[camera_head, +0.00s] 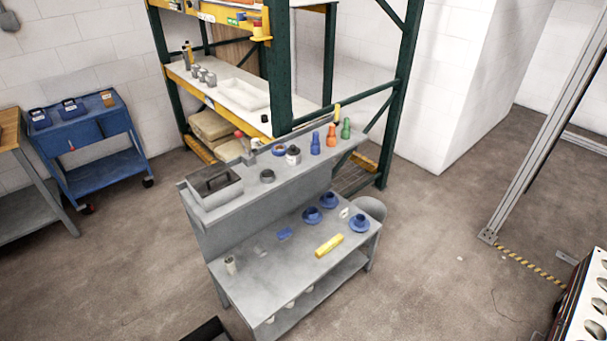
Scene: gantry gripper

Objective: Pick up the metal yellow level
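A yellow bar-shaped level (329,245) lies flat on the lower worktop of the grey workbench (290,272), near its right front part. It lies at a slant, with nothing on top of it. A blue round cup-like part (359,223) stands to its right. Neither of my grippers shows in the head view, and no arm is near the level.
The bench's raised back shelf (232,205) holds a grey bin, dark rings and blue and green bottles. More blue parts (312,214) stand behind the level. A blue cart (92,140) and a green rack (398,100) are farther back. Floor (430,270) right of the bench is clear.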

